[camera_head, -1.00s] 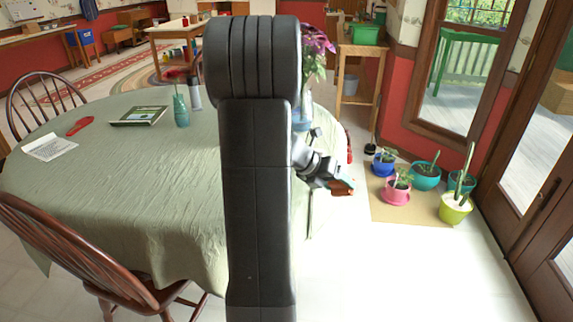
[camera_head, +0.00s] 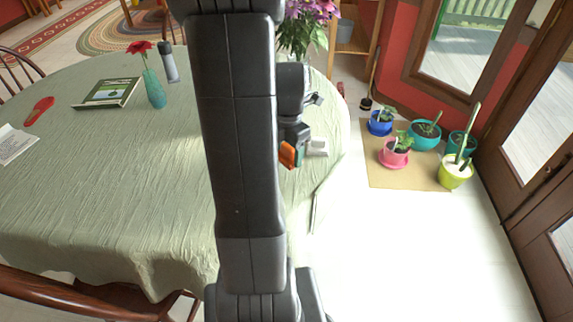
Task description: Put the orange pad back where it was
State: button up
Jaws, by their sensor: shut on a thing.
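The orange pad (camera_head: 288,154) is held in my gripper (camera_head: 291,149), which is shut on it. The pad and gripper are over the right side of the round table (camera_head: 130,190) with its pale green cloth. My arm column covers the middle of the view, so part of the table is hidden. A small whitish thing (camera_head: 317,147) shows just right of the pad; I cannot tell what it is. Whether the pad touches the cloth cannot be told.
A vase of purple flowers (camera_head: 298,30) is behind my gripper. Potted plants stand on a mat (camera_head: 378,174) at right.

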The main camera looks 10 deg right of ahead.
aim_at(288, 147)
notch_tip(288, 147, down, 8)
jog(key=shift+b, duration=0.3)
jog(key=shift+c, duration=0.4)
jog(key=o, duration=1)
jog(key=shift+c, duration=0.2)
jog(key=shift+r, duration=0.1)
notch_tip(288, 147, up, 12)
jog(key=shift+p, duration=0.65)
